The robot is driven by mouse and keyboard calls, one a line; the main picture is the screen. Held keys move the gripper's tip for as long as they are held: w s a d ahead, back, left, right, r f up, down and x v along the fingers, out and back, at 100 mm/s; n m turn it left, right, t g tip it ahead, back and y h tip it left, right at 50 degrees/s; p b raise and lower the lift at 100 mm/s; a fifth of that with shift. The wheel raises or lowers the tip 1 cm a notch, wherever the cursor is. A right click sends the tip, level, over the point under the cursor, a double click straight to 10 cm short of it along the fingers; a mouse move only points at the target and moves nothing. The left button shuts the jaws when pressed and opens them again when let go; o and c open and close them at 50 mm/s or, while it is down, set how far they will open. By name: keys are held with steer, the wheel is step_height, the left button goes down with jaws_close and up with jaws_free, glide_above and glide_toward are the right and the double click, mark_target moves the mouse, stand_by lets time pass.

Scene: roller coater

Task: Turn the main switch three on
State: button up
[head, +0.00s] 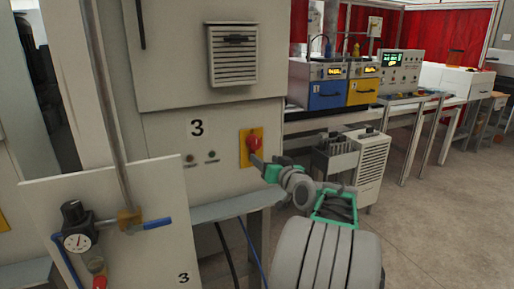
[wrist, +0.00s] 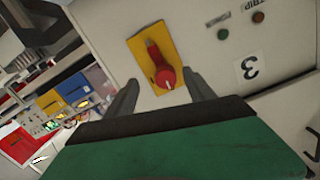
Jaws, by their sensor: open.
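The main switch three is a red rotary handle (head: 254,143) on a yellow plate (head: 245,159), set in the beige cabinet panel marked 3 (head: 197,128). In the wrist view the red handle (wrist: 161,68) sits on its yellow plate (wrist: 141,47), with the 3 label (wrist: 250,68) to the right. My gripper (head: 257,160) is at the panel, just in front of the switch's lower part. In the wrist view its two open fingers (wrist: 163,92) stand on either side of the handle's lower end. I cannot tell whether either finger touches it.
Two small indicators (head: 200,158) sit left of the switch. A vent (head: 233,55) is above. At the lower left stands a panel (head: 130,240) with a gauge (head: 77,241) and blue-handled valve (head: 157,222). A slatted grey unit (head: 371,170) stands right; floor beyond is clear.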

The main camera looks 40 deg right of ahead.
mark_target(256, 145)
steer(key=shift+t, duration=0.5)
steer(key=w, duration=0.2)
steer(key=w+d+r+p, duration=0.1)
steer(key=w, duration=0.2)
steer(key=w+d+r+p, duration=0.1)
steer(key=w, duration=0.1)
steer(key=shift+w+d+r, duration=0.1)
steer(key=shift+w+d, duration=0.05)
steer(key=shift+w, duration=0.2)
jaws_close()
